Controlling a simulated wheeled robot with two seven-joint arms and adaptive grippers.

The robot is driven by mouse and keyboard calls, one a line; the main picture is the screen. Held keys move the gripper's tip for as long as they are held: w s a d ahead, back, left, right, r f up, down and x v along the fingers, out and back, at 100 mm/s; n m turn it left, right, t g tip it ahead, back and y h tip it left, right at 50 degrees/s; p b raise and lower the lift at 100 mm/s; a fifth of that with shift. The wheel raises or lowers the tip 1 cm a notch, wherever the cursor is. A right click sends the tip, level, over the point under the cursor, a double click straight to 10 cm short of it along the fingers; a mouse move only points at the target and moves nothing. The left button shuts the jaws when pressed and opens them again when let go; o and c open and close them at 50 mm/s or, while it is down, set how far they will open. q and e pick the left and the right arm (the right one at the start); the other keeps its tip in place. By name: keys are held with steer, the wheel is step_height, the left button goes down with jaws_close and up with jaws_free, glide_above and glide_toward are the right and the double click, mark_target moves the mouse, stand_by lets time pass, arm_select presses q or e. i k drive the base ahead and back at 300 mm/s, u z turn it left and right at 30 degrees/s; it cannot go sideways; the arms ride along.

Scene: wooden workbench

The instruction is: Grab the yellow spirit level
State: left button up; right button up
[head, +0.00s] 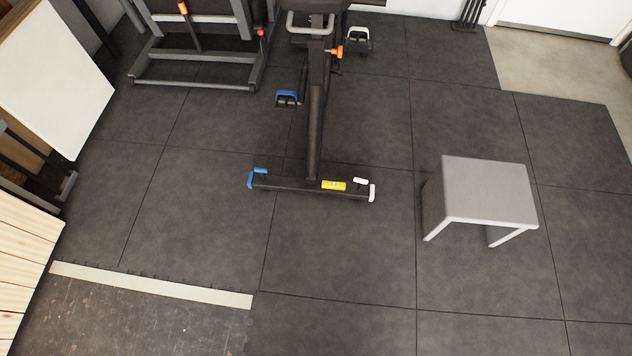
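No gripper of mine shows in the head view. A small yellow patch (333,185) lies on the rear foot bar of an exercise bike, near the middle of the view. It is too small to tell whether it is a spirit level or a label on the bar. I see no other yellow thing that could be a spirit level.
The exercise bike (316,110) stands at centre. A grey stool (487,190) stands to the right. A dark metal frame (195,83) is at the back left. Light wooden planks (22,255) and a white panel (50,75) line the left edge. The dark tiled floor (340,255) in front is clear.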

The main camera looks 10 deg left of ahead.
mark_target(341, 186)
steer(key=z, duration=0.5)
steer(key=i, duration=0.55)
steer(key=z, duration=0.5)
steer(key=i, duration=1)
steer(key=u, duration=0.55)
